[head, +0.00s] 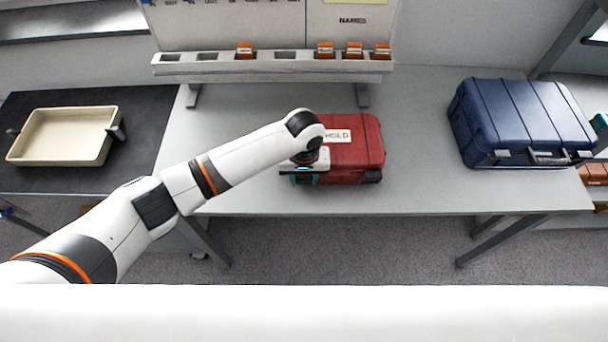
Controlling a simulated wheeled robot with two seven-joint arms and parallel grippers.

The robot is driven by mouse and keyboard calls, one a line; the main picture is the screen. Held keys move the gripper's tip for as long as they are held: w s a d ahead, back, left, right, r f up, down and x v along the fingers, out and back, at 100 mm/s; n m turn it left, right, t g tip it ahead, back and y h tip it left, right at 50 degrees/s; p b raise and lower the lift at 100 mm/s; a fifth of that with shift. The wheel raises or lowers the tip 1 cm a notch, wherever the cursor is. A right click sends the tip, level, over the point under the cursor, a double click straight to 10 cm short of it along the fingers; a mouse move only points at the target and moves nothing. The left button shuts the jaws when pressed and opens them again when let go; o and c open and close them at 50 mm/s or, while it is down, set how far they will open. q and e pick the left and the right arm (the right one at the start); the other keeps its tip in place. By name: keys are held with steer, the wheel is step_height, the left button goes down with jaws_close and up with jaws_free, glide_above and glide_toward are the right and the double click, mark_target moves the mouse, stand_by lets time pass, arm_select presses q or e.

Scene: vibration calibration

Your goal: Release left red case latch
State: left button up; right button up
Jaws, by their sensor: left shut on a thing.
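The red case (353,155) lies closed on the grey table, with a white label that reads "HOLD" in part on its lid. My left gripper (303,178) is at the left front corner of the red case, pointing down. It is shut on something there. The left latch is hidden behind my gripper and wrist. A dark fitting shows at the case's right front corner. My right gripper is not in the picture.
A blue case (520,115) stands on the table at the right. A beige tray (62,137) sits on the dark surface at the left. A slotted rack (275,64) with several orange-topped items runs along the back. The table (425,185) is clear between the cases.

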arm_select(q)
steer(key=shift+s+r+t+p, duration=0.1)
steer(key=shift+s+t+p, duration=0.2)
steer(key=shift+t+p, duration=0.55)
steer(key=shift+s+t+p, duration=0.2)
steer(key=shift+t+p, duration=0.35)
steer(key=shift+p, duration=0.25)
steer(key=shift+s+f+t, duration=0.15)
steer(key=shift+f+t, duration=0.15)
steer(key=shift+t, duration=0.2)
steer(key=shift+s+f+t, duration=0.15)
steer(key=shift+f+t, duration=0.2)
steer(key=shift+t, duration=0.55)
steer(key=shift+s+f+t+b, duration=0.15)
steer(key=shift+f+t+b, duration=0.25)
steer(key=shift+t, duration=0.4)
steer(key=t+b, duration=0.2)
steer(key=shift+f+b, duration=0.25)
steer(key=shift+b, duration=0.15)
steer(key=shift+r+t+b, duration=0.1)
steer(key=shift+t+b, duration=0.8)
steer(key=shift+b, duration=0.25)
steer(key=o, duration=1)
